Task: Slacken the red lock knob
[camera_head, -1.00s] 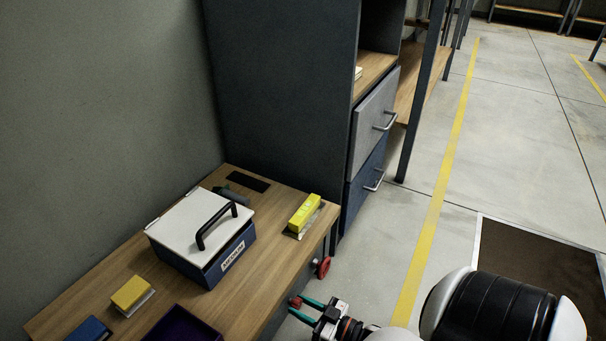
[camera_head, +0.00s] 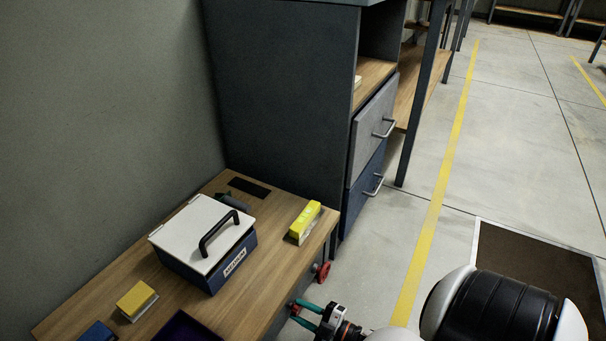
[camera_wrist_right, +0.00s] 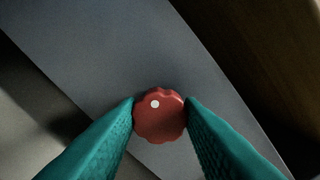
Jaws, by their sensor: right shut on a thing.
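The red lock knob (camera_wrist_right: 160,115) is scalloped, with one white dot near its top edge, and sits against a grey panel in the right wrist view. My right gripper (camera_wrist_right: 160,108) is shut on it, with one teal finger on each side. In the head view the right gripper (camera_head: 297,313) is at the bottom, at the table's right side, and the knob is small between its fingertips. A second red part, a handwheel (camera_head: 323,272), shows on the table side a little farther back. My left gripper is not in view.
The wooden table (camera_head: 270,270) bears a blue box (camera_head: 225,270) with a white lid and black handle, a yellow block (camera_head: 304,222), another yellow block (camera_head: 136,300) and a dark purple tray (camera_head: 185,328). A grey drawer cabinet (camera_head: 280,100) stands behind. Open floor lies to the right.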

